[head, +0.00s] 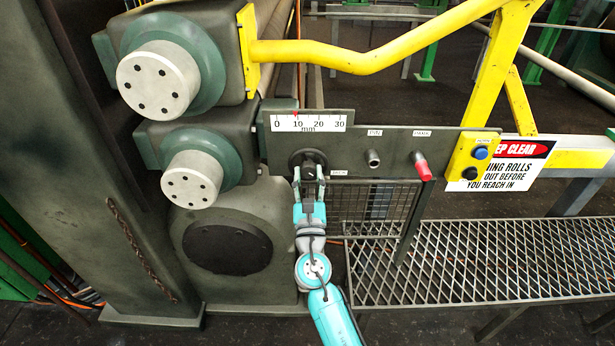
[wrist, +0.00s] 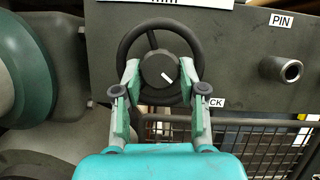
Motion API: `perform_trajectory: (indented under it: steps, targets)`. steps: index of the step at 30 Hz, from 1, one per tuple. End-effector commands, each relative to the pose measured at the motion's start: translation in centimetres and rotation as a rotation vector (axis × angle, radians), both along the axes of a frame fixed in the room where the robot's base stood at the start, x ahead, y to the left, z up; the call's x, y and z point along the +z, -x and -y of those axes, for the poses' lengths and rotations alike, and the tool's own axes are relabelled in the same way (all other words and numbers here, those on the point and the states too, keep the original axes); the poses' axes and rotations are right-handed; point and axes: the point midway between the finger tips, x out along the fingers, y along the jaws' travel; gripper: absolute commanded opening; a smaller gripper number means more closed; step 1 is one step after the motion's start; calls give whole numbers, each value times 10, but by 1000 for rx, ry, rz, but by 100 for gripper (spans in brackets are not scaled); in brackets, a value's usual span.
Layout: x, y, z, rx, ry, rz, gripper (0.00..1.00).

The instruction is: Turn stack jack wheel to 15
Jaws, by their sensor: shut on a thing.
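The stack jack wheel (head: 296,158) is a small black handwheel on the dark panel, below the scale. In the wrist view its rim and round hub (wrist: 157,67) show, with a white mark on the hub pointing to the lower right. My gripper (head: 308,174) is shut on the hub, one finger on each side, inside the rim; it also shows in the wrist view (wrist: 161,78). The white mm scale (head: 308,123) reads 0 to 30, and its red pointer (head: 295,114) stands at about 10. The fingers partly hide the wheel.
A PIN stub (head: 373,158) and a red-handled lever (head: 422,168) are to the wheel's right. A yellow box with blue and black buttons (head: 473,160) is farther right. A yellow rail (head: 380,60) crosses above. Mesh guard (head: 370,207) and grating (head: 470,260) lie below.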

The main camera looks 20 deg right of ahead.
Motion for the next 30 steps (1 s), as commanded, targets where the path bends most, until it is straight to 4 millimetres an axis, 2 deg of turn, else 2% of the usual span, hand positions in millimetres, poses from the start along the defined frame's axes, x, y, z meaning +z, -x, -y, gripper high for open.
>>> perform_trajectory:
  steps: [12, 30]
  targets:
    - [1, 1, 2, 0, 214, -70, 6]
    - [1, 1, 3, 1, 339, -110, 6]
